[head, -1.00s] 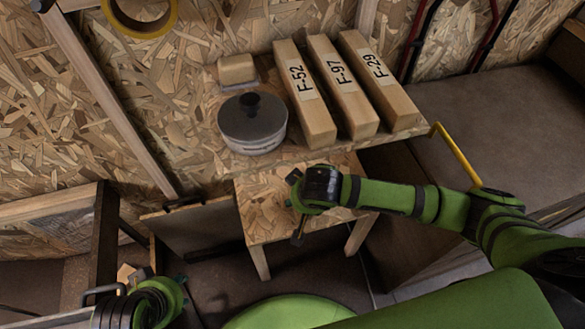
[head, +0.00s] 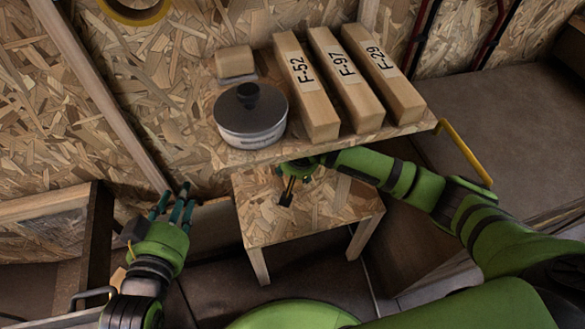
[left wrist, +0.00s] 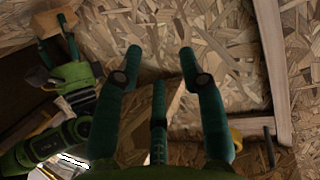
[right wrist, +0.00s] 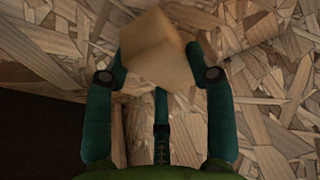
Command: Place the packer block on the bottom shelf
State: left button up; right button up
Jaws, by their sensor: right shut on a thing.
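The packer block is a pale wooden block (right wrist: 160,50) between the fingers of my right gripper (right wrist: 160,75) in the right wrist view. The gripper is shut on it. In the head view my right gripper (head: 288,185) is just below the front edge of the upper shelf, over the bottom shelf (head: 320,215), a low chipboard surface on legs. The upper shelf hides the block there. My left gripper (head: 176,208) is open and empty, left of the shelves; its spread fingers show in the left wrist view (left wrist: 160,75).
The upper shelf (head: 222,155) holds a lidded grey pot (head: 250,118), a small block (head: 235,61) and three labelled timbers (head: 348,80). A yellow handle (head: 465,152) sticks out at its right end. The front of the bottom shelf is clear.

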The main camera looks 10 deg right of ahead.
jog(key=shift+w+a+f+b, duration=0.1)
jog(key=shift+w+b, duration=0.25)
jog(key=shift+w, duration=0.5)
jog(key=shift+f+b, duration=0.4)
jog(key=shift+f, duration=0.25)
pick_arm(q)
jog(key=d+r+m+t+h, duration=0.1)
jog(key=d+r+t+h, duration=0.2)
jog(key=r, duration=0.7)
jog(key=shift+s+r+t, duration=0.15)
jog(key=shift+r+t, duration=0.1)
jog(key=shift+t, duration=0.95)
pick_arm(e)
jog(key=shift+f, duration=0.1)
pick_arm(q)
jog(key=shift+s+d+r+t, duration=0.25)
jog(key=shift+r+t, duration=0.15)
jog(key=shift+r, duration=0.15)
pick_arm(e)
jog(key=o, duration=1.2)
